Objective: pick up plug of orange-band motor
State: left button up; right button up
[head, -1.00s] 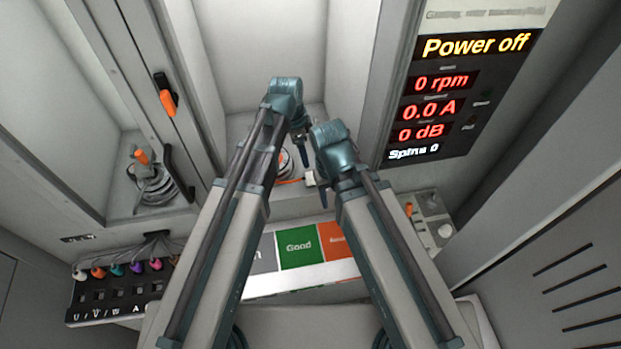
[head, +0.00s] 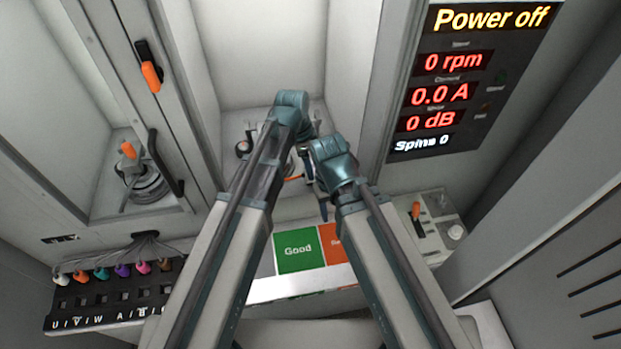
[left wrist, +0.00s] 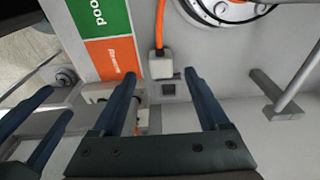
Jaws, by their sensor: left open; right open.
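The plug (left wrist: 161,65) is a small pale block on an orange cable (left wrist: 160,25). It lies at the upper middle of the left wrist view. The motor (left wrist: 235,6) with an orange band is cut off at the top of that view; in the head view my left arm hides much of it. My left gripper (left wrist: 162,74) is open, with its fingertips on either side of the plug and a gap on each side. Contact is not visible. My right gripper (head: 322,204) is open and empty beside the left one; its fingers also show at the lower left of the wrist view.
The green Good panel (head: 297,250) and an orange panel (head: 333,243) are in front of the bay. A row of coloured plugs (head: 122,270) is at the left. A switch box (head: 432,222) is at the right. The display (head: 462,90) reads Power off.

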pick_arm(q)
jog(key=f+b, duration=0.3)
jog(key=d+f+b, duration=0.1)
jog(key=f, duration=0.1)
jog(key=shift+w+b, duration=0.15)
jog(key=shift+b, duration=0.15)
jog(key=shift+r, duration=0.1)
grip_shut()
